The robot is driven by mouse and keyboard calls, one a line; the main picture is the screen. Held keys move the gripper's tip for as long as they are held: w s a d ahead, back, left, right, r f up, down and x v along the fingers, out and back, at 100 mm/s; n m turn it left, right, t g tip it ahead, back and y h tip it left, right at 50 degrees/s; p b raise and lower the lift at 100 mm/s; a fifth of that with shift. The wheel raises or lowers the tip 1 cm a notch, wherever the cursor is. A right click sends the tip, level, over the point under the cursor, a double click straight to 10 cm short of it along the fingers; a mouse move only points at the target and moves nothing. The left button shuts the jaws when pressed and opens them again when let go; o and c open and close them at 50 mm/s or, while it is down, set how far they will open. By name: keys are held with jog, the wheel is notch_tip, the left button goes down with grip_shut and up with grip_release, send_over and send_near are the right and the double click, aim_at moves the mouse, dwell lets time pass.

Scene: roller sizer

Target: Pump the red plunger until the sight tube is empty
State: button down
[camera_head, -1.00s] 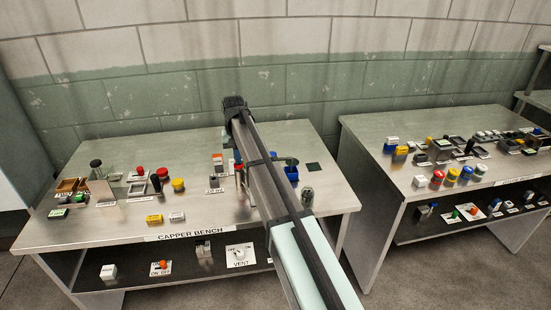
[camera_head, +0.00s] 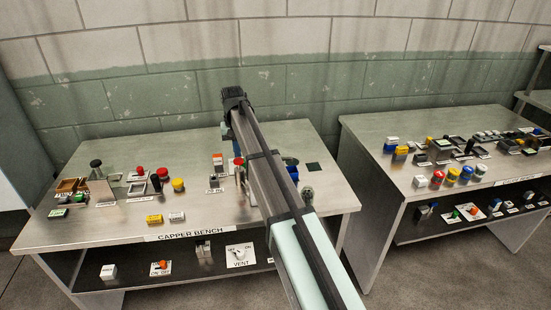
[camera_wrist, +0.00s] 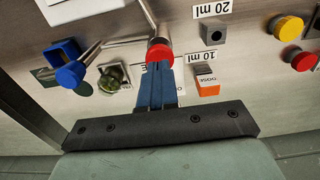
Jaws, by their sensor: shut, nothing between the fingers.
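The red plunger (camera_wrist: 160,53) is a round red cap in the upper middle of the wrist view. A metal stem shows behind it. In the head view a red cap (camera_head: 239,161) shows just left of my arm. My gripper (camera_wrist: 158,68) is shut and empty, its blue fingertips at the lower edge of the red cap. They overlap it in the picture; I cannot tell whether they touch.
Beside the plunger are a 10 ml label (camera_wrist: 204,56), a 20 ml label (camera_wrist: 212,9), an orange and white DOSE switch (camera_wrist: 208,82), a blue-capped part (camera_wrist: 70,74) and a dark knob (camera_wrist: 113,77). A yellow button (camera_wrist: 287,28) stands farther right.

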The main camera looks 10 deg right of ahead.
dwell(0.6)
jog(key=shift+r, duration=2.55)
